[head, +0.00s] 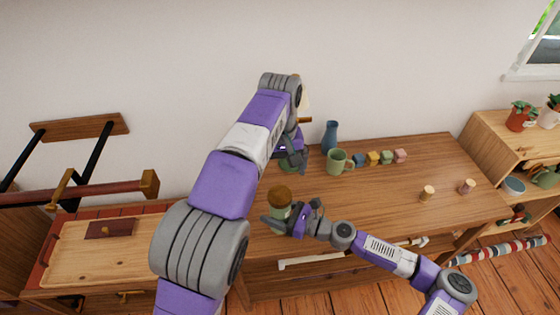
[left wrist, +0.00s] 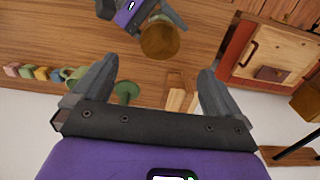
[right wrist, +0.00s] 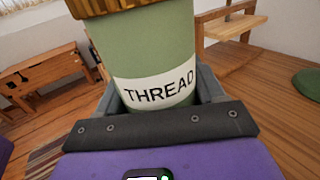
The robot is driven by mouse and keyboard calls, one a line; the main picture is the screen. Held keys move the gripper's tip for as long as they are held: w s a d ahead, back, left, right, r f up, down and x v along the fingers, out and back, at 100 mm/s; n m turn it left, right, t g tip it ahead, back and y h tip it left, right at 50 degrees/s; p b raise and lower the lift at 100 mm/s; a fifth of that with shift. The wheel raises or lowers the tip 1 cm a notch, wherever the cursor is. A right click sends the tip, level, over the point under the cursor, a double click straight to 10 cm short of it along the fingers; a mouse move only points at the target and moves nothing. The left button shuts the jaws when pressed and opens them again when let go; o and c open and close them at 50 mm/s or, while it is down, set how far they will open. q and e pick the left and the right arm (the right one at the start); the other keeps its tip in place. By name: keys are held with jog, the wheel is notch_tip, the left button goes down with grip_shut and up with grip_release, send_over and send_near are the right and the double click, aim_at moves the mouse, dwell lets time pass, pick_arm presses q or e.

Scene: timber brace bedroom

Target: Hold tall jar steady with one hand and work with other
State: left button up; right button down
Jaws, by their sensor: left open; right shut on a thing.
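The tall jar (head: 278,211) is green with a brown lid (head: 281,195) and a white label reading THREAD (right wrist: 160,92). My right gripper (right wrist: 158,95) is shut around the jar's body, with a finger on each side. The lid is on the jar. I cannot tell whether the jar's bottom touches the table. My left gripper (left wrist: 158,70) is open and empty, behind the jar and nearer the wall. In the left wrist view the jar's lid (left wrist: 160,39) is beyond the fingertips, apart from them. In the head view my left arm partly hides my left gripper (head: 292,158).
The wooden table (head: 385,205) carries a blue vase (head: 330,136), a green mug (head: 337,162), several coloured blocks (head: 374,158) and two small wooden pegs (head: 427,193). The table's right half is mostly clear.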

pick_arm(q)
notch_tip(320, 180, up, 2)
jog(key=shift+f, duration=0.15)
dwell(0.6)
